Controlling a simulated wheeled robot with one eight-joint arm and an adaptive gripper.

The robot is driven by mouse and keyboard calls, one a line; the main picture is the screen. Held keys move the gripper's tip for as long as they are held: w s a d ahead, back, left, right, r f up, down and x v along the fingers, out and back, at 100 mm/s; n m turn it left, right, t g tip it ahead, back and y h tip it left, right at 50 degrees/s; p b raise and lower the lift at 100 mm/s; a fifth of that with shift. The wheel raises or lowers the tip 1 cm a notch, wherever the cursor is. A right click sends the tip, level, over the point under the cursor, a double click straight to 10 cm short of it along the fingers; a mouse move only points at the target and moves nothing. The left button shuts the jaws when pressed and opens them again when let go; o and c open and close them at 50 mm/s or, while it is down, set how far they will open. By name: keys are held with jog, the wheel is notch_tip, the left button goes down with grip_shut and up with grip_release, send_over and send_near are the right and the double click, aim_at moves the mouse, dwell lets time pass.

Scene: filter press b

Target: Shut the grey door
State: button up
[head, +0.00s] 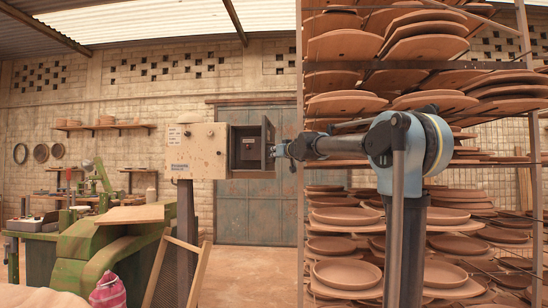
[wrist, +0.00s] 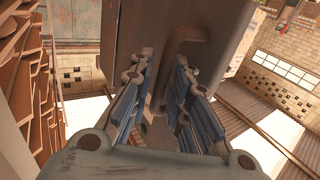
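The grey door (head: 268,143) hangs on the right side of a beige cabinet (head: 196,151) and stands open, swung out toward me. The dark inside of the compartment (head: 246,148) shows beside it. My gripper (head: 281,151) is at the right of the door, close to its outer face. In the wrist view the door's panel (wrist: 137,32) fills the upper middle, with a bent bar handle (wrist: 184,38) on it. My gripper (wrist: 165,62) is open, its blue-padded fingers to either side of the handle's lower part. Whether they touch it I cannot tell.
A tall rack of clay plates (head: 345,215) stands on the right, behind and beside my arm. A green machine (head: 105,245) and a wooden frame (head: 165,268) are at the lower left. A large blue-grey double door (head: 245,200) is in the back wall. The floor before it is clear.

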jog(key=shift+w+a, duration=0.1)
jog(key=shift+w, duration=0.1)
grip_shut()
